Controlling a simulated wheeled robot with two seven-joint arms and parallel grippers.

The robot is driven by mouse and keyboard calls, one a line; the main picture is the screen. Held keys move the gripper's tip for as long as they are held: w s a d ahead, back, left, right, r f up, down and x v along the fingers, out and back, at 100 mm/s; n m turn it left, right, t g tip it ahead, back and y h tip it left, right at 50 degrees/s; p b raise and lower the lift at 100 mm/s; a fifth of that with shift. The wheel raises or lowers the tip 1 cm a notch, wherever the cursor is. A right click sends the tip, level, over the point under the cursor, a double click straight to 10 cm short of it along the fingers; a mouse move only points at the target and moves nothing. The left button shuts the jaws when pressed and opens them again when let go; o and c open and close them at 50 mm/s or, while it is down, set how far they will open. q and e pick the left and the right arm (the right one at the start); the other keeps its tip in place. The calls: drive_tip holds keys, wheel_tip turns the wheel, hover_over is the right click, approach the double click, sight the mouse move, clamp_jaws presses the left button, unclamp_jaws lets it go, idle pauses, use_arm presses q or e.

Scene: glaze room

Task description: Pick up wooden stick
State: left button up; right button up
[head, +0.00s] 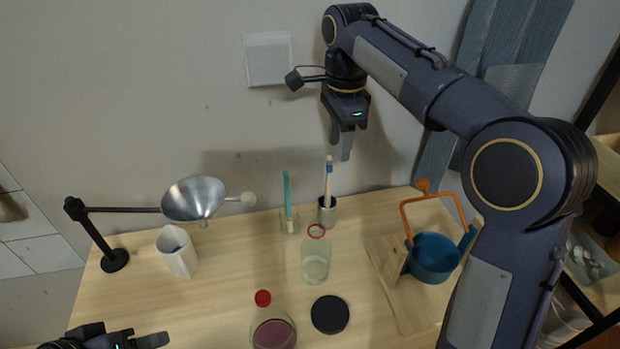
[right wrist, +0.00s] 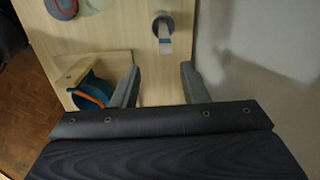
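A pale wooden stick (head: 328,178) with a blue band stands nearly upright in a small metal cup (head: 327,212) at the back of the table. My right gripper (head: 341,148) is above the stick's upper end, fingers pointing down. In the right wrist view the gripper (right wrist: 160,68) is open, with nothing between its fingers. The stick (right wrist: 165,46) and cup (right wrist: 162,22) show beyond the fingertips, between them in the picture. My left gripper (head: 135,341) is partly in view at the bottom left; its finger gap cannot be made out.
A glass with a teal item (head: 287,195) stands left of the cup. A clear bottle with a red ring (head: 315,262) is in front. A blue pot with an orange handle (head: 434,258) is at right. A funnel on a stand (head: 194,200) is at left. The wall is close behind.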

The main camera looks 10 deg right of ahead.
sight(329, 169)
drive_tip(key=shift+w+a+f+m, duration=0.3)
drive_tip(key=shift+w+a, duration=0.3)
drive_tip(key=f, duration=0.4)
drive_tip(key=f+b, duration=0.1)
drive_tip(key=f, duration=0.2)
drive_tip(key=shift+s+a, duration=0.15)
drive_tip(key=shift+s, duration=0.1)
clamp_jaws()
